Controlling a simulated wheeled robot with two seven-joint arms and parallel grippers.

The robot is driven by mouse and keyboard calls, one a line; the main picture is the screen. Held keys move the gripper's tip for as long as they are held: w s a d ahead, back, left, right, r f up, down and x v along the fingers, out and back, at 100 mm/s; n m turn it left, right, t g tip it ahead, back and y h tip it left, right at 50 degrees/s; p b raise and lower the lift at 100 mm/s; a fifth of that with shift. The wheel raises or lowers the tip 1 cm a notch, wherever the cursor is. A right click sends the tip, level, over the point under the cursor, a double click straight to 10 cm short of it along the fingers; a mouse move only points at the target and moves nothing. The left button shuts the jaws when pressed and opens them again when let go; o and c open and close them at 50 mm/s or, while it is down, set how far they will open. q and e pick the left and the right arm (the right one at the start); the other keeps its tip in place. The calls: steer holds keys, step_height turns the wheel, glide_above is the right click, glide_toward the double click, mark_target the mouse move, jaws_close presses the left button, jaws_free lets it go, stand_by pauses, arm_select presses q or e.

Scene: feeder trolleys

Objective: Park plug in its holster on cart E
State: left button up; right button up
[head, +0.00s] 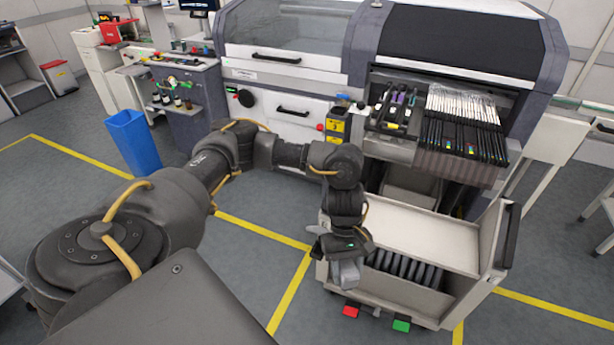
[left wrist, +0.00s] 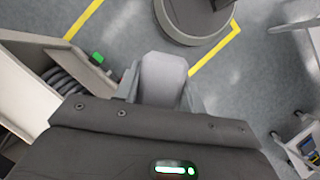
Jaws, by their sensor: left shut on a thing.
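My left gripper (head: 343,262) hangs pointing down at the front left corner of a pale feeder cart (head: 432,222). It is shut on a light grey block, taken as the plug (left wrist: 163,72), which sits between the two fingers in the left wrist view. The cart also shows at the left of the left wrist view (left wrist: 22,75). No letter on the cart can be read, so I cannot tell if it is cart E. I cannot make out a holster. My right gripper is out of view.
The cart has a row of dark grey items (head: 405,268) inside, and a red pedal (head: 350,311) and green pedal (head: 401,325) at its foot. A large machine (head: 290,60) with a feeder bank (head: 460,135) stands behind. A blue bin (head: 133,140) stands left. Floor in front is clear.

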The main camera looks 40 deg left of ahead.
arm_select(q)
steer(key=w+a+f+n+t+b, duration=0.2)
steer(key=w+a+f+n+b, duration=0.1)
steer(key=w+f+n+b, duration=0.3)
steer(key=w+a+f+n+t+b, duration=0.3)
steer(key=w+f+n+b, duration=0.25)
steer(key=w+n, duration=0.2)
steer(key=w+a+f+n+t+y+b, duration=0.1)
steer(key=a+f+n+b, duration=0.3)
steer(key=a, duration=0.5)
steer(key=w+a+f+n+t+y+b, duration=0.1)
steer(key=w+a+f+n+y+b, duration=0.2)
steer(key=a+f+n, duration=0.5)
steer(key=n+y+b, duration=0.1)
steer(key=n+b, duration=0.1)
steer(key=n, duration=0.1)
steer(key=shift+w+a+f, duration=0.2)
steer(key=shift+a+f, duration=0.05)
steer(key=shift+a, duration=0.15)
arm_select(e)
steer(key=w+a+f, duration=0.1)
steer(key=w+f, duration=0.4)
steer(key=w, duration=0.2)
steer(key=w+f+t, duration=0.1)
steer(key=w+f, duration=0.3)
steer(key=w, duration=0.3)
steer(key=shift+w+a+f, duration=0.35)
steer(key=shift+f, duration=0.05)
arm_select(q)
steer(key=shift+n, duration=0.25)
